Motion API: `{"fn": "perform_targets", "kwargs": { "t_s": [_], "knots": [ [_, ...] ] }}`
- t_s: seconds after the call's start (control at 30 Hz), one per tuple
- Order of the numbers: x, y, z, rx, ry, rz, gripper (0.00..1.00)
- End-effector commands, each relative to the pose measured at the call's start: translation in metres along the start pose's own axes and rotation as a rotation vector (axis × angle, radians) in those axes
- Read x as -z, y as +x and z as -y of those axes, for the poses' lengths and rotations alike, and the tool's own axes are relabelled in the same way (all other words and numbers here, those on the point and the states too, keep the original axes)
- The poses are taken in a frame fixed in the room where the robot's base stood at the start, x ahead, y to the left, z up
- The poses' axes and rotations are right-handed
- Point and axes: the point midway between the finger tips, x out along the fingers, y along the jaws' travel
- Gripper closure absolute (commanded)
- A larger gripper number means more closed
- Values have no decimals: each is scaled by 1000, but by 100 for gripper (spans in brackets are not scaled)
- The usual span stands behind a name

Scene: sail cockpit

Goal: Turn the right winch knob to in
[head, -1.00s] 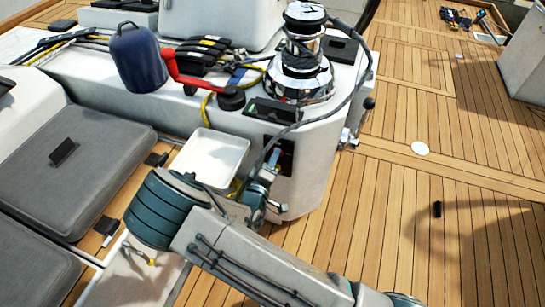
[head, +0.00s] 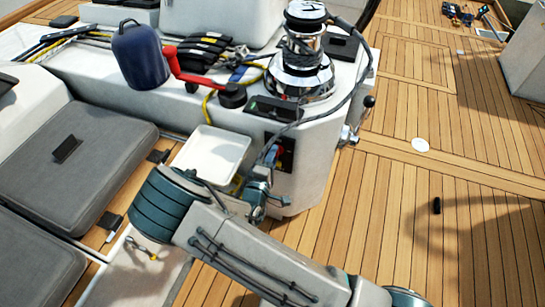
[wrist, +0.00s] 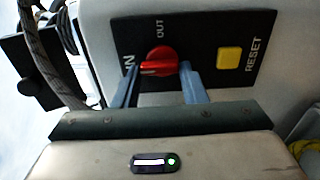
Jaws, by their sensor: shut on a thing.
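The red winch knob (wrist: 158,62) sits on a black panel (wrist: 205,42) in the wrist view, between the "IN" label at left and "OUT" above. Its ridge lies roughly level, with a pale mark at its left end towards "IN". My gripper (wrist: 159,76) has one blue-grey finger on each side of the knob and is shut on it. In the head view my gripper (head: 266,170) reaches the panel (head: 288,152) on the white console's end face, and the knob is partly hidden there.
A yellow reset button (wrist: 229,59) is right of the knob in the wrist view. A chrome winch (head: 303,75) stands above the panel, with a grey rope hanging from it. A white tray (head: 213,152) is left of my gripper.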

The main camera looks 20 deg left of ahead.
Motion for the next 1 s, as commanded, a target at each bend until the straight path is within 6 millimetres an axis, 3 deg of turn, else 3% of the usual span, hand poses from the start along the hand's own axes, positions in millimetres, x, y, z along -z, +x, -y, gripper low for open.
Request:
{"fn": "perform_targets", "kwargs": {
  "t_s": [0.13, 0.17, 0.2, 0.23, 0.5, 0.63, 1.0],
  "knots": [
    [1, -1, 1, 3, -2, -3, 85],
    [1, -1, 1, 3, -3, -3, 54],
    [1, -1, 1, 3, -2, -3, 42],
    [1, -1, 1, 2, -2, -3, 40],
    [0, -1, 0, 1, -1, 0, 40],
    [0, -10, 0, 2, 0, -2, 40],
    [2, -89, 0, 3, -2, -6, 40]
  ]
}}
